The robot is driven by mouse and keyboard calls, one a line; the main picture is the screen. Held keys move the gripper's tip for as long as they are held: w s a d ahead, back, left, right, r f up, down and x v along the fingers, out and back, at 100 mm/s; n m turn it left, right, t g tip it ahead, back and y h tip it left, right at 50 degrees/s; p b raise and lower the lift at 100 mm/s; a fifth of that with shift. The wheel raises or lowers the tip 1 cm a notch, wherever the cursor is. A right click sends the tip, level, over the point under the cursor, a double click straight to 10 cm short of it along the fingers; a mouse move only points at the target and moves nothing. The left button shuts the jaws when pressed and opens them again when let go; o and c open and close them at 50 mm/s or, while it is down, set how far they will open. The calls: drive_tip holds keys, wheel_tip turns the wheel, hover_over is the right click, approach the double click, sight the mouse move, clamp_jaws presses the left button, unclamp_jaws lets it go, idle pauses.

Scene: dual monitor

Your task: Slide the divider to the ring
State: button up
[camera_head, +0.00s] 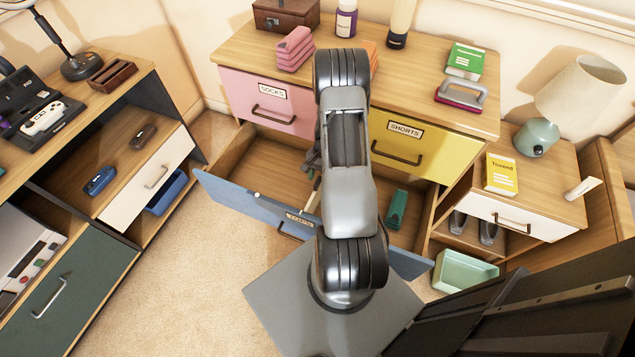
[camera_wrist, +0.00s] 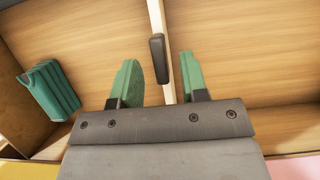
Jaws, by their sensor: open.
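The divider (camera_wrist: 156,15) is a thin pale wooden strip standing across the open blue-front drawer (camera_head: 245,205). A dark knob or handle (camera_wrist: 159,60) sits on its top edge. In the head view a bit of the divider (camera_head: 316,204) shows beside my arm. My gripper (camera_wrist: 163,82) is open above the drawer, its two green fingers on either side of the divider line, just short of the handle. Nothing is held, and I cannot tell how far above the divider the fingertips are. In the head view my arm mostly hides the gripper. I cannot make out a ring in either view.
A dark green ribbed object (camera_wrist: 50,92) lies in the drawer's right compartment and shows in the head view (camera_head: 397,210). The pink socks drawer (camera_head: 240,92) and yellow shorts drawer (camera_head: 440,150) above are shut. A green bin (camera_head: 465,272) stands to the right.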

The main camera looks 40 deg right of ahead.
drive_tip(key=shift+x, duration=1.2)
drive_tip(key=shift+c, duration=0.2)
clamp_jaws()
